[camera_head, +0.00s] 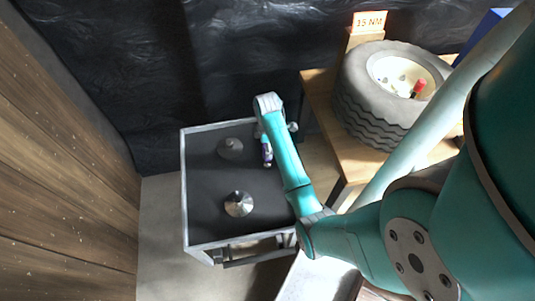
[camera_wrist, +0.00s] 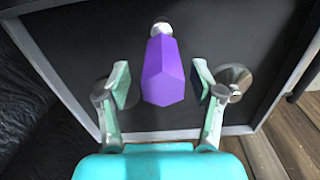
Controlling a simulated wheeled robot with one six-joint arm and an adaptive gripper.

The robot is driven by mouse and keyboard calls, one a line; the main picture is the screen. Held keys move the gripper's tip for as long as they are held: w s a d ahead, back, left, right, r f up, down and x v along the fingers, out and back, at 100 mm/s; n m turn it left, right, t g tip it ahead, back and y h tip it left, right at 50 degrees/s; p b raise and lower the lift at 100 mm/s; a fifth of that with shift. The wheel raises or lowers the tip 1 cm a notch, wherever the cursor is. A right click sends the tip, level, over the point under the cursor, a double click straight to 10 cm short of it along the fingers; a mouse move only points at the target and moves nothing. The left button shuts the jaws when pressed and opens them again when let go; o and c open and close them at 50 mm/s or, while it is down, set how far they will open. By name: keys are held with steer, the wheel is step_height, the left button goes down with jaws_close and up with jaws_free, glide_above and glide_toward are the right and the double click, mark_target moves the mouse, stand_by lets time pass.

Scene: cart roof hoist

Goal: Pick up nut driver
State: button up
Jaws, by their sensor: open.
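The nut driver has a faceted purple handle (camera_wrist: 162,72) and a silver end (camera_wrist: 161,27) in the wrist view. It is over the dark top of a grey-rimmed cart (camera_head: 184,190); I cannot tell how it is supported. My gripper (camera_wrist: 161,80) is open, with one finger on each side of the handle and a visible gap on both sides. In the head view my gripper (camera_head: 266,138) is at the cart's right side, its fingers partly hidden.
A shiny metal cone (camera_head: 239,204) and a darker cone (camera_head: 230,148) stand on the cart. One cone (camera_wrist: 236,78) shows behind the right finger. A wooden bench (camera_head: 318,85) with a tyre (camera_head: 360,105) and a "15 NM" sign (camera_head: 369,21) stands right. A plank wall (camera_head: 60,170) is left.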

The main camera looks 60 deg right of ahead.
steer(key=shift+s+a+f, duration=0.1)
steer(key=shift+s+f, duration=0.05)
steer(key=shift+f, duration=2.15)
jaws_close()
